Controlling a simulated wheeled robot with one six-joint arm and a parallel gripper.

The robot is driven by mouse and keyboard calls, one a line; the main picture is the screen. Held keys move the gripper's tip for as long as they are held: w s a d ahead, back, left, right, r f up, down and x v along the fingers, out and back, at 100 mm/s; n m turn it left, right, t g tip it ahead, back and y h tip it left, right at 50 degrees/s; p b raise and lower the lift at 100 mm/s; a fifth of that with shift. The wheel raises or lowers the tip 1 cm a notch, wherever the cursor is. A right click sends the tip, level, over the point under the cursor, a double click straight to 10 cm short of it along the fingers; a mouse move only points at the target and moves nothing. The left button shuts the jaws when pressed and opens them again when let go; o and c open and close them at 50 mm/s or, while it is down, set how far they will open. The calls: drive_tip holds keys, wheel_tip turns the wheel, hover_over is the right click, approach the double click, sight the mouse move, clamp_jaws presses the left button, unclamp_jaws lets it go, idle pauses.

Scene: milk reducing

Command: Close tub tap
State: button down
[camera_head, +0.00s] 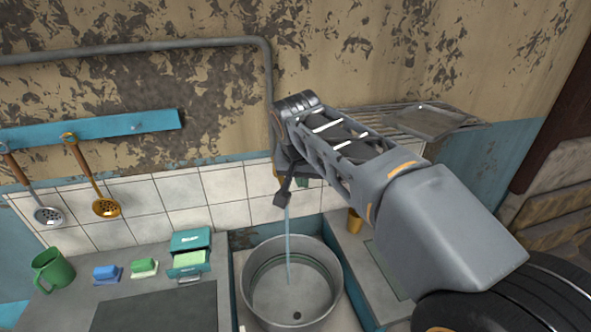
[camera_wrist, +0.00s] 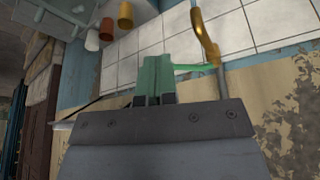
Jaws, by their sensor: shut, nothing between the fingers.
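The metal tub (camera_head: 318,312) stands in the sink recess below my arm in the head view. A thin stream of water (camera_head: 289,240) falls into it. The tub tap shows in the wrist view as a curved brass pipe (camera_wrist: 203,32) with a green lever (camera_wrist: 194,68). My gripper (camera_wrist: 154,62) is shut, with its green fingertips together just left of the lever; I cannot tell whether they touch it. In the head view the gripper and tap are mostly hidden behind my arm.
A green mug (camera_head: 52,270), sponges (camera_head: 106,273) and a green box (camera_head: 191,240) sit on the left counter. A brass cup (camera_head: 354,221) stands right of the tub. Utensils hang from a blue rail (camera_head: 90,131). A wire rack holds a tray (camera_head: 430,120).

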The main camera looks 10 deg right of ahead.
drive_tip(key=w+a+r+m+h+b, duration=0.15)
drive_tip(key=w+a+m, duration=0.25)
drive_tip(key=w, duration=0.5)
drive_tip(key=x, duration=0.9)
drive_tip(key=shift+s+d+p, duration=0.2)
drive_tip(key=shift+s+p, duration=0.05)
drive_tip(key=shift+p, duration=0.05)
drive_tip(key=shift+w+d+r+p, duration=0.15)
drive_tip(key=shift+w+d+p, duration=0.8)
drive_tip(key=shift+w+d, duration=0.55)
drive_tip(key=shift+a, duration=0.1)
